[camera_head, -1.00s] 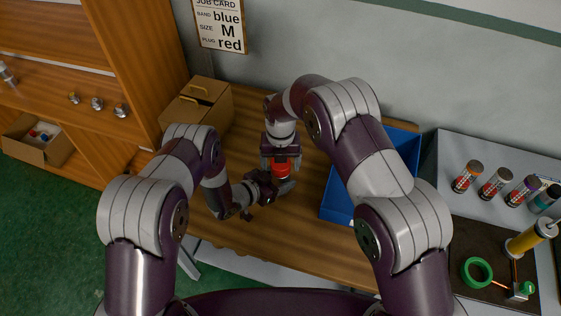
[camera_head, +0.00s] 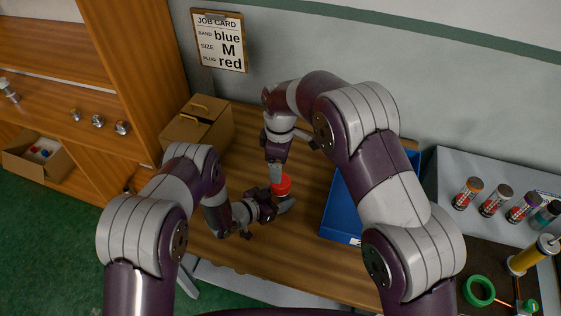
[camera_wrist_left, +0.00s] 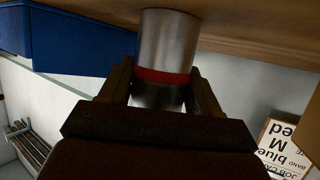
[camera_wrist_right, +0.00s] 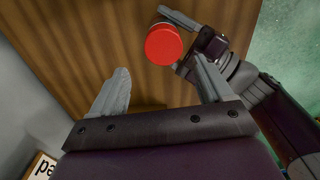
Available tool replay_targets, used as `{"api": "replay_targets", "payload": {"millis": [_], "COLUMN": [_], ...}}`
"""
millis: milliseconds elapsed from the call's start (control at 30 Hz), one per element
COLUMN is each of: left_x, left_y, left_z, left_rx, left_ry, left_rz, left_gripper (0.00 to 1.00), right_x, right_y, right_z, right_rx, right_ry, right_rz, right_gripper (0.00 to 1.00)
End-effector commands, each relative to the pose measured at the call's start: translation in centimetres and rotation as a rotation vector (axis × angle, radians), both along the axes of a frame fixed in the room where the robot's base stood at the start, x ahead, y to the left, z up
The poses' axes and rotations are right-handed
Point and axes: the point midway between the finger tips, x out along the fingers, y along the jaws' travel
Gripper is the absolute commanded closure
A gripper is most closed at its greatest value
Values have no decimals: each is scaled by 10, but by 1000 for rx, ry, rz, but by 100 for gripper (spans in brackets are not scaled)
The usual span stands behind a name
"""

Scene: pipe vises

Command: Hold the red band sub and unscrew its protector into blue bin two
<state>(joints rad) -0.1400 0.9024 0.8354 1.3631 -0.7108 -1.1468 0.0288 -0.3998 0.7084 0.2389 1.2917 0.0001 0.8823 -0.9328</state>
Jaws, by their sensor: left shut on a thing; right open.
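The red band sub (camera_wrist_left: 168,45) is a silver metal cylinder with a red band in the left wrist view. My left gripper (camera_head: 280,203) is shut on it, with a finger on each side near the band. The red protector (camera_head: 281,184) caps the sub's upper end; in the right wrist view it is a round red cap (camera_wrist_right: 165,45). My right gripper (camera_wrist_right: 160,90) is open and empty, apart from the protector and just behind it in the head view. A blue bin (camera_head: 343,215) stands right of the sub, partly hidden by my right arm; its number is unreadable.
A cardboard box (camera_head: 198,125) stands at the bench's back left. A grey tray with several banded cylinders (camera_head: 467,193) and a green tape ring (camera_head: 479,291) are at the right. A job card (camera_head: 219,42) hangs on the wall.

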Motion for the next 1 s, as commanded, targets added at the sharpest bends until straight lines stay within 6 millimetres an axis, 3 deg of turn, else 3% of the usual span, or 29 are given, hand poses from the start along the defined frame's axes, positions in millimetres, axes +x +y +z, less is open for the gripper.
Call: {"api": "replay_targets", "payload": {"millis": [200,400,500,633,1000], "left_x": [1,1,1,1,1], "left_y": [0,0,0,0,0], "left_z": [1,1,1,1,1], "left_rx": [-1,-1,-1,-1,-1], "left_ry": [-3,-3,-3,-3,-3], "left_rz": [1,1,1,1,1], "left_gripper": [100,100,100,100,100], "right_x": [-2,-4,-4,-5,-5], "right_y": [-1,-2,-2,-2,-2], "right_z": [4,4,4,-6,-69], "right_rx": [9,8,7,5,7], "right_ry": [14,20,21,22,22], "right_rz": [-868,-1437,-1580,-1647,-1648], "right_gripper": [21,21,21,21,21]}}
